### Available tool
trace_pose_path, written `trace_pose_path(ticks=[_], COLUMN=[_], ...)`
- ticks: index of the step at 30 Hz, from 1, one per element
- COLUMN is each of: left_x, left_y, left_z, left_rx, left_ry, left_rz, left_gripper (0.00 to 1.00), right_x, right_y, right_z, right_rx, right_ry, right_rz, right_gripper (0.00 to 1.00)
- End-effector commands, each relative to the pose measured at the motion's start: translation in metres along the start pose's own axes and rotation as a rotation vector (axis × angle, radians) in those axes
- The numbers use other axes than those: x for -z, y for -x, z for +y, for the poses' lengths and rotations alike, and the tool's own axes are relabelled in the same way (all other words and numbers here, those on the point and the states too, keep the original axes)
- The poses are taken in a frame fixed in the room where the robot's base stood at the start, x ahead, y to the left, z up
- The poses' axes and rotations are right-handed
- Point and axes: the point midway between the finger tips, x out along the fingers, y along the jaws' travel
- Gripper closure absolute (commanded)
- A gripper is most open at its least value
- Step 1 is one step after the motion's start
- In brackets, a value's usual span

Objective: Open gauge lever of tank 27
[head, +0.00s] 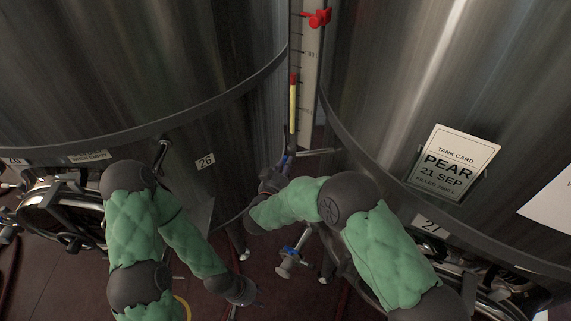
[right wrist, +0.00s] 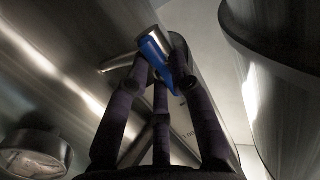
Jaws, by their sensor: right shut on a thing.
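Tank 27 (head: 385,110) is the large steel tank at right in the head view, with a "27" label (head: 430,226). A gauge tube with a yellow column (head: 293,108) stands in the gap between the tanks. The blue gauge lever (head: 287,161) is at the tube's lower end, beside a thin pipe leading to tank 27. My right gripper (head: 275,178) is at this lever. In the right wrist view its dark fingers are shut on the blue lever (right wrist: 155,52). My left gripper (head: 245,293) hangs low near the floor; its finger opening is too unclear to tell.
Tank 26 (head: 150,70) stands at left, with a "26" label (head: 205,161). A lower valve with a blue handle (head: 290,257) is below my right forearm. A scale strip (head: 307,75) with a red marker (head: 319,18) rises behind the tube. A "PEAR" tank card (head: 452,165) hangs on tank 27.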

Motion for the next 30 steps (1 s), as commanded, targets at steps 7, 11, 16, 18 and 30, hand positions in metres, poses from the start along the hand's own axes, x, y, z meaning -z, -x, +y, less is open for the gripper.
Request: trace_pose_path(ticks=[7,11,16,18,30], left_x=[0.000,0.000,0.000,0.000,0.000], left_y=[0.001,0.000,0.001,0.001,0.001], left_z=[0.000,0.000,0.000,0.000,0.000], left_rx=[0.000,0.000,0.000,0.000,0.000], left_ry=[0.000,0.000,0.000,0.000,0.000], left_rz=[0.000,0.000,0.000,0.000,0.000], left_gripper=[0.60,0.60,0.60,0.60,0.60], right_x=[-0.001,-0.001,-0.001,-0.001,0.000], right_y=[0.000,0.000,0.000,0.000,0.012], right_z=[0.000,0.000,0.000,0.000,-0.001], right_rx=[0.000,0.000,0.000,0.000,0.002], right_ry=[0.011,0.011,0.010,0.010,0.009], right_rz=[-0.004,-0.004,-0.003,-0.003,-0.001], right_gripper=[1.00,1.00,0.53,0.53,0.53])
